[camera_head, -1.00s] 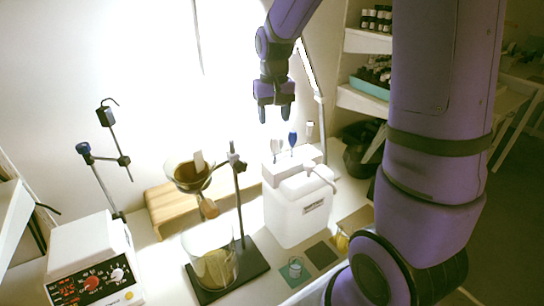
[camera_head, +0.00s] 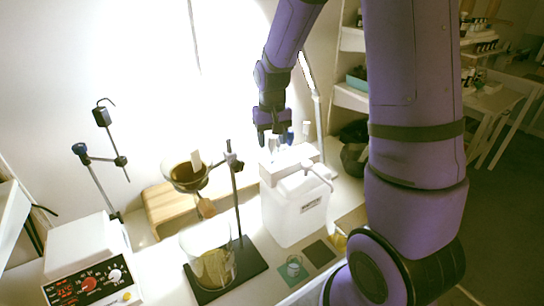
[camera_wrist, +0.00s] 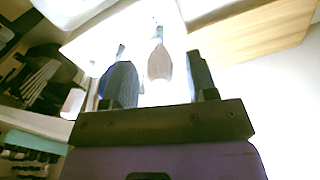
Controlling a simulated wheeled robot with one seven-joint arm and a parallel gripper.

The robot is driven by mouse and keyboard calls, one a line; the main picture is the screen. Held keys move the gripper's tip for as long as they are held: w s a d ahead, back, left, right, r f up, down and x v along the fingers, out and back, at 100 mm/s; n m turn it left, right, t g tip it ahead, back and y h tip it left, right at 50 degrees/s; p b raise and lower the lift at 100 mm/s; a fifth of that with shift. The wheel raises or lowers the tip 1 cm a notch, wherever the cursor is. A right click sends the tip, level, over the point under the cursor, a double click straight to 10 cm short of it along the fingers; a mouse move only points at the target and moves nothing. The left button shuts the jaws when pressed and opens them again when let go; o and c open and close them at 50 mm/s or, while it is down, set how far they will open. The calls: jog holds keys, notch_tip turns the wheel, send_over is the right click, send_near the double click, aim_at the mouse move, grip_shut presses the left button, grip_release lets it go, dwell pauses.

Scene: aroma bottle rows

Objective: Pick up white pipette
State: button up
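My gripper (camera_head: 271,138) is low over the pipette stand on the white container (camera_head: 297,212). In the wrist view my gripper (camera_wrist: 157,78) has its fingers apart, with a white pipette (camera_wrist: 160,62) between them in the picture; I cannot tell if it is fully between the fingers in depth. In the head view the white pipette (camera_head: 273,144) shows just below the fingers. A blue pipette (camera_head: 290,135) stands to its right; in the wrist view a dark blue shape (camera_wrist: 121,84), likely this pipette, overlaps the left finger. Another white pipette (camera_head: 306,129) stands farther right.
A stand (camera_head: 236,195) with a funnel (camera_head: 187,175) and glass beaker (camera_head: 212,262) is left of the container. A hotplate (camera_head: 88,262) is at far left. A small beaker (camera_head: 294,266) sits in front. Shelves (camera_head: 350,98) stand behind right.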

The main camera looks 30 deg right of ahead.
jog(key=c, duration=0.5)
jog(key=shift+r, duration=0.1)
jog(key=shift+c, duration=0.2)
notch_tip(320, 180, up, 10)
jog(key=shift+f, duration=0.1)
jog(key=shift+s, duration=0.1)
